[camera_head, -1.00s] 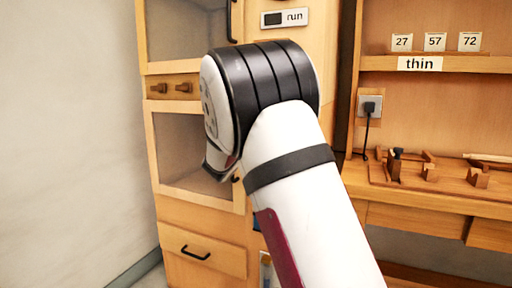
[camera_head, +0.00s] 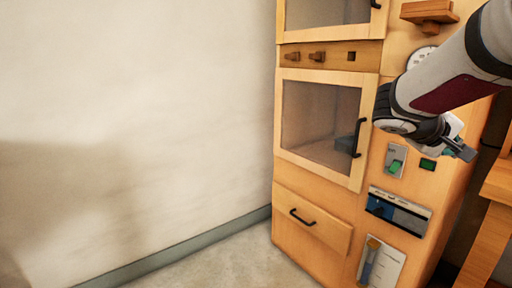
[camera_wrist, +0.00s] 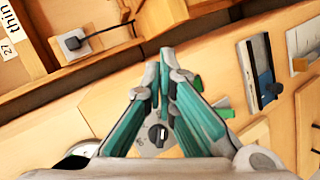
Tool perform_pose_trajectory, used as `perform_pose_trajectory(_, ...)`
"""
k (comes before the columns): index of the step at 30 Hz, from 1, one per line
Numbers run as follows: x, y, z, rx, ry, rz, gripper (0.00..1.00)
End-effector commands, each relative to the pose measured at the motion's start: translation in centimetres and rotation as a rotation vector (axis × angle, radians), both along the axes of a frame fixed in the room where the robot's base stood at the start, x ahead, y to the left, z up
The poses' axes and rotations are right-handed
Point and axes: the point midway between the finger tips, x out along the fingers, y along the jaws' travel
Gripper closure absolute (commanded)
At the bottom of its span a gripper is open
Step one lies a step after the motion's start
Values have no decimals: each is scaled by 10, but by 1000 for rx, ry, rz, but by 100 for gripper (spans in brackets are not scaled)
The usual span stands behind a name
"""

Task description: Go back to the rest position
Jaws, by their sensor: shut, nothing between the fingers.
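My gripper (camera_head: 466,152) shows at the right of the head view, in front of the wooden cabinet's control panel, beside the lower glass door. In the wrist view its two teal and grey fingers (camera_wrist: 162,62) meet at the tips with nothing between them. My arm reaches in from the upper right of the head view. A dark dial (camera_wrist: 158,133) shows between the fingers in the wrist view. I cannot tell how far the fingertips are from the panel.
The cabinet has a lower glass door (camera_head: 318,125) with a black handle, shut, and a drawer (camera_head: 310,219) below. A green switch (camera_head: 396,164) and a blue-and-white panel (camera_head: 398,211) are close by. A wooden bench (camera_head: 497,185) stands at right. Floor at left is clear.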

Motion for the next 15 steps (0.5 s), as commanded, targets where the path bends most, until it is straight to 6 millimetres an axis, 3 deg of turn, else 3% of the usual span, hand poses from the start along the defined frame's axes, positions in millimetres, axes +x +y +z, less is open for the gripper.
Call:
perform_pose_trajectory(1,-31,6,-5,71,5,-38,100)
perform_pose_trajectory(6,-123,41,-36,323,65,-135,100)
perform_pose_trajectory(12,-221,107,-77,626,157,-178,100)
perform_pose_trajectory(15,-260,141,-93,757,201,-172,100)
